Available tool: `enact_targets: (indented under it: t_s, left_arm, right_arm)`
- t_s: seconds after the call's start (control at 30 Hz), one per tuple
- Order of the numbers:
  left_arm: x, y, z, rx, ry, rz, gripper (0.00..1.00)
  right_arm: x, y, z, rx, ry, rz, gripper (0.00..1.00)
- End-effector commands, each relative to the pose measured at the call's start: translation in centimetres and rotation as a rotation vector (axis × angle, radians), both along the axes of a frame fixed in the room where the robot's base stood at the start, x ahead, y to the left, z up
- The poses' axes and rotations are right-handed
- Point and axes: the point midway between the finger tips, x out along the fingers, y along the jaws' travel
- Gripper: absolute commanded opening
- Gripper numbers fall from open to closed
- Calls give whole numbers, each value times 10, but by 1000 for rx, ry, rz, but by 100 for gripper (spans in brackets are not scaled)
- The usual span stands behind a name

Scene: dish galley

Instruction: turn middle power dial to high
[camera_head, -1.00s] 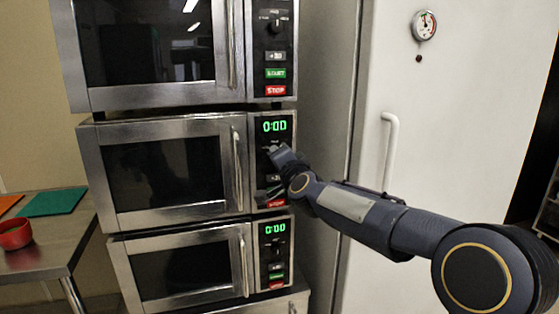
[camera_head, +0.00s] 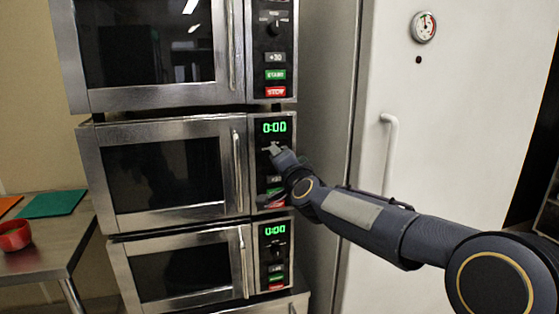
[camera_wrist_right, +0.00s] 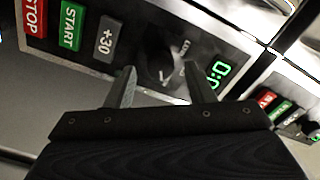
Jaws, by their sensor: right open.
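The middle oven (camera_head: 165,172) has a black control panel with a green 0:00 display (camera_head: 274,127). Its power dial is covered by my right gripper (camera_head: 273,150) in the head view. In the right wrist view the dark round dial (camera_wrist_right: 158,62) shows with a small white mark; its setting is hard to read. My right gripper (camera_wrist_right: 160,70) is open, with one fingertip on either side of the dial. I cannot tell whether the fingers touch it. My left gripper is not in view.
Similar ovens stand above (camera_head: 150,45) and below (camera_head: 185,275). The +30 (camera_wrist_right: 106,38), START (camera_wrist_right: 71,27) and STOP (camera_wrist_right: 34,15) buttons lie beside the dial. A white door with a handle (camera_head: 388,150) stands right. A red bowl (camera_head: 14,235) sits on the left table.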

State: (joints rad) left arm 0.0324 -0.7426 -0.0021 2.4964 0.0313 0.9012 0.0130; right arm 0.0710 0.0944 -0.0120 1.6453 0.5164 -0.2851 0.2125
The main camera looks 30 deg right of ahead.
Motion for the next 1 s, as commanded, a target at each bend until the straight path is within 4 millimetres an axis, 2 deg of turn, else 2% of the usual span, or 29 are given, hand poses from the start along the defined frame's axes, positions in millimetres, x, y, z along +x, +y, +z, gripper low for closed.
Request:
enact_targets:
  t_s: [0.2, 0.4, 1.0]
  left_arm:
    - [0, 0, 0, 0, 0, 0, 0]
    - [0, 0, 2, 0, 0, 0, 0]
    - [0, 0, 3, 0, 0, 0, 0]
  right_arm:
    - [-38, 9, 1, 1, -1, 2, 49]
    - [-58, 14, 0, 1, -1, 0, 49]
    - [-62, 17, 0, -3, 6, 9, 49]
